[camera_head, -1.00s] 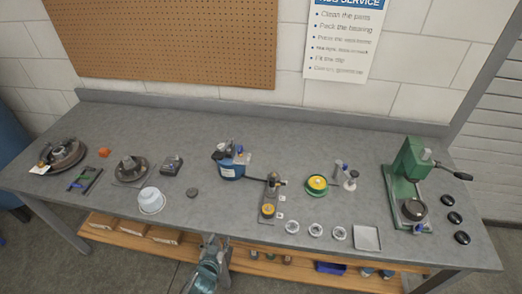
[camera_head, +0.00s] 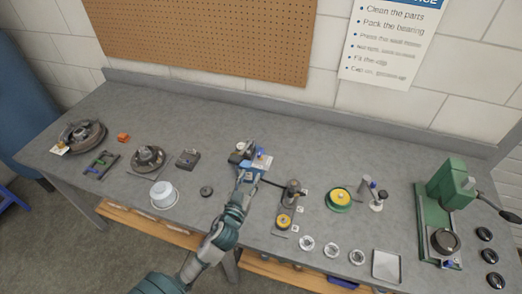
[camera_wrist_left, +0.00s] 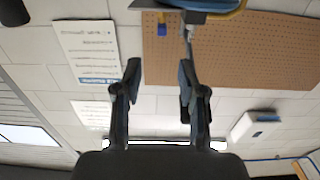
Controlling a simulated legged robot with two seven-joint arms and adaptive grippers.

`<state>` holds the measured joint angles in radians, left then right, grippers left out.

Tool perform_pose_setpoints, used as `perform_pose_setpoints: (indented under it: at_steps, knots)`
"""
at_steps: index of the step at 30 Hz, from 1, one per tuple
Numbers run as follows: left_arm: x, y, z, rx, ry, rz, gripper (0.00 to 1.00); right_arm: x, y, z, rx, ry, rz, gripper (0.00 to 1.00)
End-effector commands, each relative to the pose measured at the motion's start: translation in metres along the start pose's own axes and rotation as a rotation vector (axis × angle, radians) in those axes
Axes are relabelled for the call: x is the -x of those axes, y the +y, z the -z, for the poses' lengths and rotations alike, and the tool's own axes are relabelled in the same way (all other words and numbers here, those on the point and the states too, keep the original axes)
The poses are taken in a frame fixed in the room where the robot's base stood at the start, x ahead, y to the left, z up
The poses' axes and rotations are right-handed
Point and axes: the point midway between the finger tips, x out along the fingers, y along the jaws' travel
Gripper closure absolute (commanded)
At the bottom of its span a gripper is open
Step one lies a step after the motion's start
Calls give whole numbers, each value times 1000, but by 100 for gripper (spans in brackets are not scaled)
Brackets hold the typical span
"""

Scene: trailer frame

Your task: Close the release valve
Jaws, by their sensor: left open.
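A small blue pump unit (camera_head: 256,166) with metal parts on top and a dark hose stands mid-bench in the head view. A small blue knob (camera_head: 260,152) shows on its upper right; I cannot tell whether this is the release valve. My left gripper (camera_head: 245,174) is at the unit's front left and hides part of it. Contact cannot be told. In the left wrist view my left gripper (camera_wrist_left: 160,75) has its fingers apart with nothing between them. A blue body (camera_wrist_left: 205,4) with a yellow edge shows at the top there, beyond the fingertips. My right gripper is not in view.
Left on the bench (camera_head: 330,150) are a hub with a disc (camera_head: 80,136), a second hub (camera_head: 148,158) and a white tub (camera_head: 163,194). Right are a small post fixture (camera_head: 292,195), a yellow-green pot (camera_head: 341,198) and a green press (camera_head: 445,205). A pegboard (camera_head: 215,35) hangs behind.

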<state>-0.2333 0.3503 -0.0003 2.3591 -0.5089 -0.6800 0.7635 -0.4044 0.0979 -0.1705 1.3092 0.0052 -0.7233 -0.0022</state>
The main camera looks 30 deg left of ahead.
Motion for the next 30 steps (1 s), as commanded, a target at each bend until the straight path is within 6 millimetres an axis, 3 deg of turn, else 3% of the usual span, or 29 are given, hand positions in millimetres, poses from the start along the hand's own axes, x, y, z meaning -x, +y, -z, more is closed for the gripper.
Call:
perform_pose_setpoints:
  at_steps: [9, 15, 21, 29, 30]
  knots:
    - [-79, -3, 1, -3, 1, 3, 59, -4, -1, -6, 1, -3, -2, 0]
    - [-113, -3, 0, -2, 0, 3, 59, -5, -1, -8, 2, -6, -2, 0]
    - [-127, -1, 0, -1, -1, 2, 59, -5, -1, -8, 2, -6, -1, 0]
    - [-129, -2, -1, 0, -2, 2, 59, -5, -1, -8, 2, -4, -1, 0]
    - [-129, -2, -1, 0, -2, 2, 64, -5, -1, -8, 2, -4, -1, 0]
